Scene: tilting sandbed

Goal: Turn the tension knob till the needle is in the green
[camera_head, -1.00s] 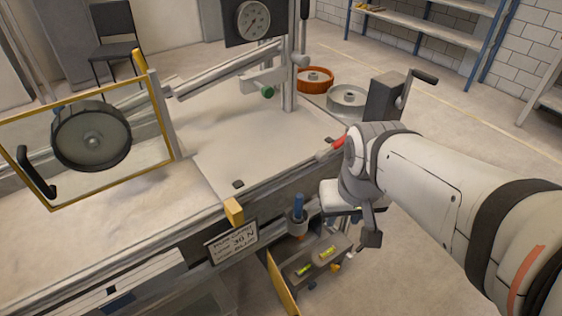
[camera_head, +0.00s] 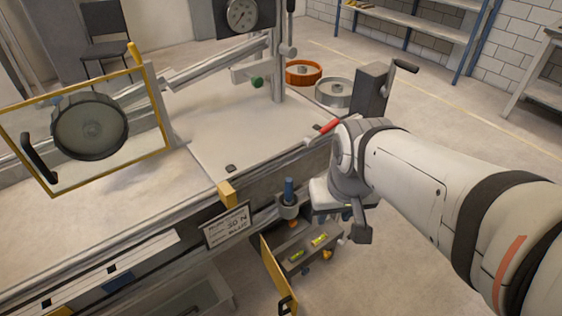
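A dial gauge (camera_head: 241,15) on a dark panel stands at the far side of the bench. Its needle is too small to read, and I cannot make out a green band. A green knob (camera_head: 257,82) sits on a bracket at the post below the gauge. A blue-topped knob (camera_head: 289,187) stands at the bench's front side, above an open compartment. I cannot tell which one is the tension knob. My gripper (camera_head: 358,224) is at the bench's right front edge, right of the blue knob and apart from it. Its fingertips are not clear, and I see nothing held.
A yellow-framed clear panel (camera_head: 160,100) with a large round lens stands at left. A yellow door (camera_head: 272,268) hangs open below the bench. A red handle (camera_head: 329,127) lies near my wrist. Orange (camera_head: 303,68) and grey wheels lie behind.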

